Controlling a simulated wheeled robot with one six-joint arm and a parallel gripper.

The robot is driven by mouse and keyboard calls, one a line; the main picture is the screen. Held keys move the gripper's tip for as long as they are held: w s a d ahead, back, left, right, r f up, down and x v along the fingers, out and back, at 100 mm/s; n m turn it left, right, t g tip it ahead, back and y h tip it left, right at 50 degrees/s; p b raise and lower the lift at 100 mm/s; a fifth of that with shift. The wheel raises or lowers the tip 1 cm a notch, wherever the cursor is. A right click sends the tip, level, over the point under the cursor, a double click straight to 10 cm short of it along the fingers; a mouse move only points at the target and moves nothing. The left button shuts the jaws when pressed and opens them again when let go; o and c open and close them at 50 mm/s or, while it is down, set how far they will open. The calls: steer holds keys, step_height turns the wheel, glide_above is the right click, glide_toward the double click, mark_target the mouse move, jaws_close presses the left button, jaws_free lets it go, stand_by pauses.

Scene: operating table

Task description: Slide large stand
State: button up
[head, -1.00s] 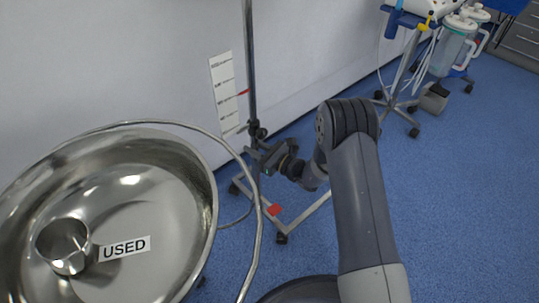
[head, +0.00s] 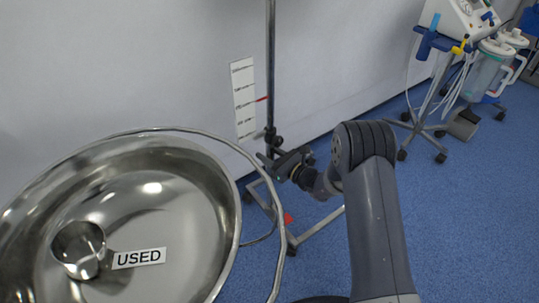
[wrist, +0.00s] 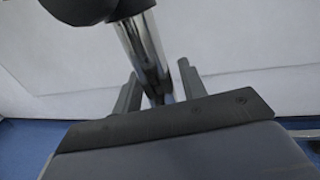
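The large stand is a tall dark metal pole (head: 270,75) on a wheeled base with pale legs (head: 318,224), standing upright by the wall. A dark clamp knob sits on the pole at gripper height. My gripper (head: 275,163) is at the pole just below that knob. In the wrist view the shiny pole (wrist: 143,48) passes between the two fingers of my gripper (wrist: 158,88). The fingers look apart, with a narrow gap on each side of the pole. The dark knob shows at the top left there.
A large steel basin (head: 195,210) marked USED, with a small cup (head: 80,250) inside, fills the lower left. A marked scale strip (head: 243,100) is on the wall behind the pole. A wheeled device stand (head: 432,95) is at upper right. Blue floor lies clear right of my arm.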

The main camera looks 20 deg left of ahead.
steer(key=shift+o, duration=0.5)
steer(key=shift+s+d, duration=0.2)
steer(key=shift+d, duration=0.35)
steer(key=p+v, duration=0.3)
steer(key=v, duration=0.6)
steer(key=shift+s+d, duration=0.2)
steer(key=shift+d, duration=0.1)
steer(key=b+x, duration=0.3)
steer(key=x, duration=0.7)
steer(key=shift+w+a+f, duration=0.1)
steer(key=shift+a+f, duration=0.1)
steer(key=shift+r, duration=0.15)
steer(key=shift+s+d, duration=0.45)
steer(key=shift+d, duration=0.1)
